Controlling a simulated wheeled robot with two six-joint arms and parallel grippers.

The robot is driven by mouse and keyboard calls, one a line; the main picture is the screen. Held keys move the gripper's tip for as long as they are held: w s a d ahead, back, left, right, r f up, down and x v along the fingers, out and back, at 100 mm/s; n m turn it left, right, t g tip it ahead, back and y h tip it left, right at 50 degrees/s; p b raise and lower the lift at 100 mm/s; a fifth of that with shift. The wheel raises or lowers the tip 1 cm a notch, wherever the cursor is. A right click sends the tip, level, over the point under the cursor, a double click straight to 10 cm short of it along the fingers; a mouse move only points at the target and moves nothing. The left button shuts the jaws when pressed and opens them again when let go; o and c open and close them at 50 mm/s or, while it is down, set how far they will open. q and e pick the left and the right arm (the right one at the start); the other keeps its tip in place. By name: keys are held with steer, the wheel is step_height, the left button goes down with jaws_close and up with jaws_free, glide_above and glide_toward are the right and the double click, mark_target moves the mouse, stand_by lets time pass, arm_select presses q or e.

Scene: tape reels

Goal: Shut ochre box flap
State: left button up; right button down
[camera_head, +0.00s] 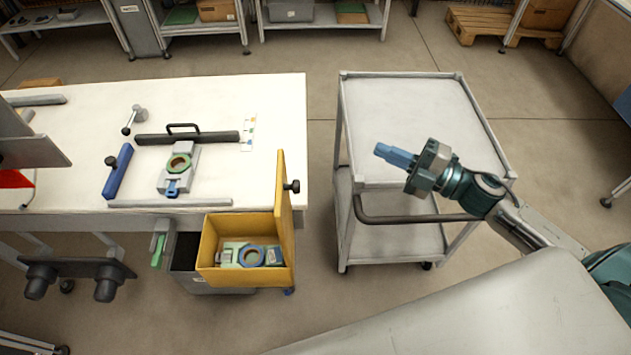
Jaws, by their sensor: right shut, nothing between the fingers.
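The ochre box (211,245) hangs low at the table's front edge. Its flap (281,205) stands upright along the box's right side, with a dark knob (292,186) on its outer face, so the box is open at the top. Inside lies a part with a blue-grey ring (251,256). My right gripper (379,149) is over the grey cart, to the right of the flap and well apart from it. Its blue fingers are together, point left and hold nothing. My left gripper is not in view.
The grey cart (405,105) stands to the right. A floor gap lies between table and cart.

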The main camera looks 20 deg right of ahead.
steer(key=s+a+n+g+y, duration=0.25)
steer(key=s+n+g, duration=0.25)
steer(key=n+g, duration=0.25)
steer(key=w+a+g+p, duration=0.1)
steer(key=w+a+p, duration=0.1)
steer(key=a, duration=1.1)
steer(key=shift+w+f+n+p, duration=0.35)
steer(key=shift+w+f+p, duration=0.05)
steer(key=shift+p, duration=0.35)
steer(key=shift+g, duration=0.25)
steer(key=shift+d, duration=0.1)
